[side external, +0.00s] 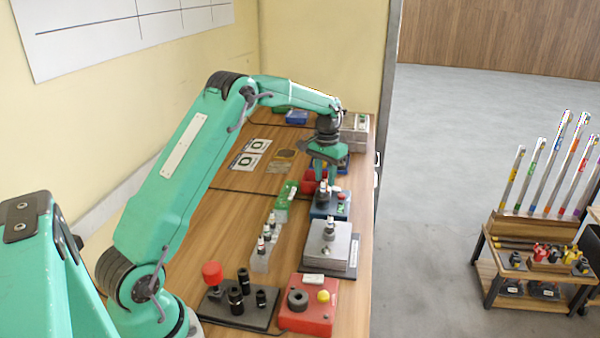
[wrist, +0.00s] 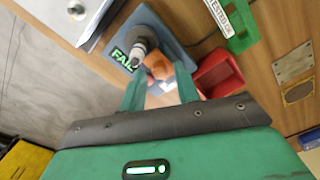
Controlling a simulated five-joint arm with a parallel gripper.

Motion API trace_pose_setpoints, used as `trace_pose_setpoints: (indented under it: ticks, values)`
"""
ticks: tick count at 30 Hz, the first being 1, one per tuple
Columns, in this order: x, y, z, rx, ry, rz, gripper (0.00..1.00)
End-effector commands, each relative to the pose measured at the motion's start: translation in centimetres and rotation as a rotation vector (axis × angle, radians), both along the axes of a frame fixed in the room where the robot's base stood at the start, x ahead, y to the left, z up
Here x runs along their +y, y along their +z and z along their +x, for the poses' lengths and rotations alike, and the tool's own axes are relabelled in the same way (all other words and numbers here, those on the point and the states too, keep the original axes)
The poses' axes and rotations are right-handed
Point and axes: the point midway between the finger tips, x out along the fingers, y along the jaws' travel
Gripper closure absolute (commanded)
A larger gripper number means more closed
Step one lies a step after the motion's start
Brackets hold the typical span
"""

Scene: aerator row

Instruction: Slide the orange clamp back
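The orange clamp (wrist: 158,67) shows in the wrist view on a blue tester (wrist: 168,32), right beside an upright metal part (wrist: 142,46). The tester has a lit green "FAIL" display (wrist: 122,57). My gripper (wrist: 161,72) has its two green fingers apart, with the clamp showing between and just beyond their tips. I cannot tell whether either finger touches it. In the side view my gripper (side external: 324,172) points down over the blue tester (side external: 330,207); the clamp cannot be made out there.
A red bin (wrist: 218,73) and a green "TESTED OK" tray (wrist: 238,38) stand close to the tester. A grey block with a fitting (side external: 330,245), a red box (side external: 308,308) and a dark base with black parts (side external: 238,310) stand nearer the camera on the bench.

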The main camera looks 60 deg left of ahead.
Motion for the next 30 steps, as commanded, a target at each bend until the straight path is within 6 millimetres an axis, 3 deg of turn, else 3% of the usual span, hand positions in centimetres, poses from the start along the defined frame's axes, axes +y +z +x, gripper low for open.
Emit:
trace_pose_setpoints:
  ticks: [15, 30]
  values:
    - [-0.01, -0.96, -0.02, 0.001, 0.0, 0.0, 0.68]
    - [0.0, -0.7, -0.01, 0.001, 0.0, 0.0, 0.68]
